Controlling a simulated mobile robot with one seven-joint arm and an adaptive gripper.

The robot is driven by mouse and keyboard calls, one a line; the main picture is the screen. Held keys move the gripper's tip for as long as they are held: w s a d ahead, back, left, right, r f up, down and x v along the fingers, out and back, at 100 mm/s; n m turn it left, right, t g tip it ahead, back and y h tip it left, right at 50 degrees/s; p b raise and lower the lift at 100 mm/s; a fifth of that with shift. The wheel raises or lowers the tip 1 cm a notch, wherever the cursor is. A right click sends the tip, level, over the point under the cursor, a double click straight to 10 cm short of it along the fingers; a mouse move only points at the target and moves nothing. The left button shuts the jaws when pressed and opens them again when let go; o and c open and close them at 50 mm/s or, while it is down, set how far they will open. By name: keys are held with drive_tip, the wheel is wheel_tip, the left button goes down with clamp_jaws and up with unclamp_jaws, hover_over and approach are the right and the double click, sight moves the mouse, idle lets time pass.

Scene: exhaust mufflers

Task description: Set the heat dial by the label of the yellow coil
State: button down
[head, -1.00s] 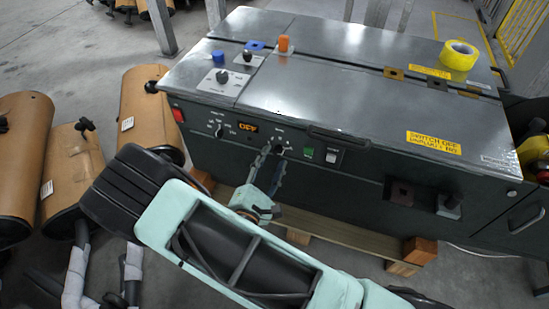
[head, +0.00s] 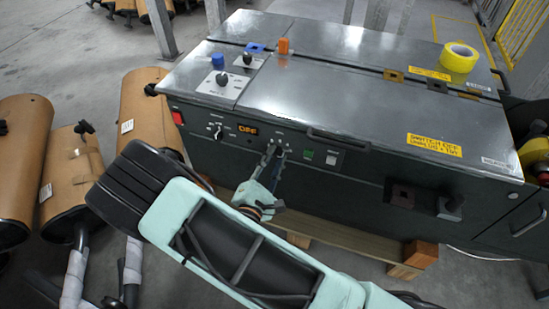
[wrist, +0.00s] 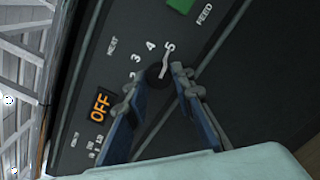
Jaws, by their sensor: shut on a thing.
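The heat dial (wrist: 157,76) is a dark round knob on the machine's front panel, beside the word HEAT and a scale of numbers. A pale pointer line on it runs toward the 5. My gripper (wrist: 160,80) has its fingers on either side of the dial, shut on it; the fingers partly hide the knob. In the head view my gripper (head: 272,156) is at the front panel, just right of the orange OFF display (head: 247,129). A yellow coil (head: 459,57) lies on the machine's top at the far right. The small labels near it are too small to read.
Another knob (head: 217,133) sits left of the display, and a green button (head: 308,154) sits right of my gripper. The machine's top (head: 350,90) is largely clear. Brown mufflers (head: 72,170) stand at the left. A wooden pallet (head: 345,236) is below the machine.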

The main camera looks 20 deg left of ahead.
drive_tip(key=n+p, duration=0.2)
drive_tip(key=shift+r+n, duration=0.1)
drive_tip(key=shift+n, duration=0.3)
drive_tip(key=n+p, duration=0.2)
drive_tip(key=n, duration=0.1)
drive_tip(key=shift+n, duration=0.3)
drive_tip(key=n+p, duration=0.2)
drive_tip(key=n, duration=0.4)
drive_tip(key=shift+d+p, duration=0.15)
drive_tip(key=shift+p, duration=0.2)
drive_tip(key=n+p, duration=0.2)
drive_tip(key=n, duration=0.4)
drive_tip(key=shift+n, duration=0.4)
drive_tip(key=n+p, duration=0.1)
drive_tip(key=n, duration=0.4)
drive_tip(key=shift+d+n, duration=0.1)
drive_tip(key=shift+n, duration=0.2)
drive_tip(key=shift+s, duration=0.1)
drive_tip(key=c, duration=1.7)
unclamp_jaws()
